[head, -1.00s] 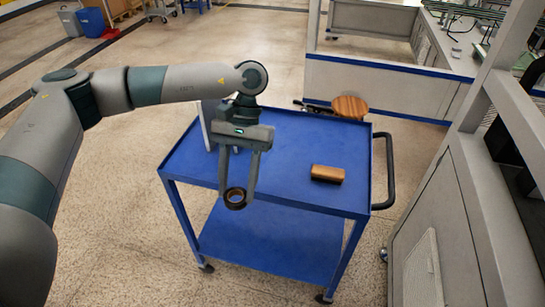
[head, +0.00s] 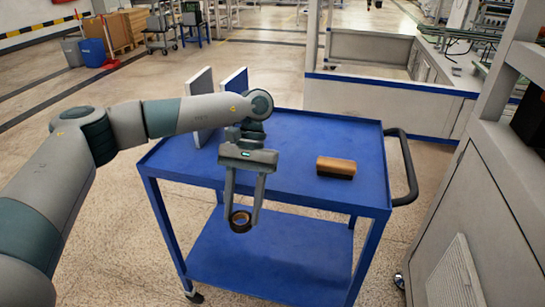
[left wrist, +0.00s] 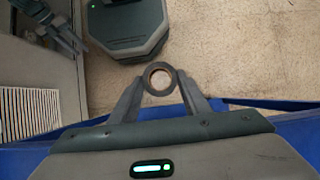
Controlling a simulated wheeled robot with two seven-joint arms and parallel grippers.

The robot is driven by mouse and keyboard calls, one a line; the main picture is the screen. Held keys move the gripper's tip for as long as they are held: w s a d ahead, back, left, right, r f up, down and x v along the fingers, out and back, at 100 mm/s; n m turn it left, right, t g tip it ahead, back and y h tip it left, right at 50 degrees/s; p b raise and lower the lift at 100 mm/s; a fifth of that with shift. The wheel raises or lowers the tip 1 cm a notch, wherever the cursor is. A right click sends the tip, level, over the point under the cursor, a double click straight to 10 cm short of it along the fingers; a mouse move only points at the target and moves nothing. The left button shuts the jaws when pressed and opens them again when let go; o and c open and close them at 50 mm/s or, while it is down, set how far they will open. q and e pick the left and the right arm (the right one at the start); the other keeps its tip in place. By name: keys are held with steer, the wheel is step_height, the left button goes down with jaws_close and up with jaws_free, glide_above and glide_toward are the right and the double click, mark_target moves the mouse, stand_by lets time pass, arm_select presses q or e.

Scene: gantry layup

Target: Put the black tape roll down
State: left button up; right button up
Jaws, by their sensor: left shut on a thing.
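The black tape roll (head: 240,220) is a small dark ring with a brownish inner core. My left gripper (head: 241,215) is shut on it, with a fingertip on either side. In the head view the roll hangs in front of the near edge of the blue cart's top shelf (head: 290,140). In the left wrist view the tape roll (left wrist: 160,78) sits between the fingertips of the left gripper (left wrist: 160,82), with speckled floor behind it. My right gripper is not in the head view.
A wooden-backed brush or block (head: 336,167) lies on the right part of the cart top. Two upright panels (head: 200,95) stand at the back left. The cart's middle is clear. A black handle (head: 408,165) and a grey cabinet (head: 465,220) are on the right.

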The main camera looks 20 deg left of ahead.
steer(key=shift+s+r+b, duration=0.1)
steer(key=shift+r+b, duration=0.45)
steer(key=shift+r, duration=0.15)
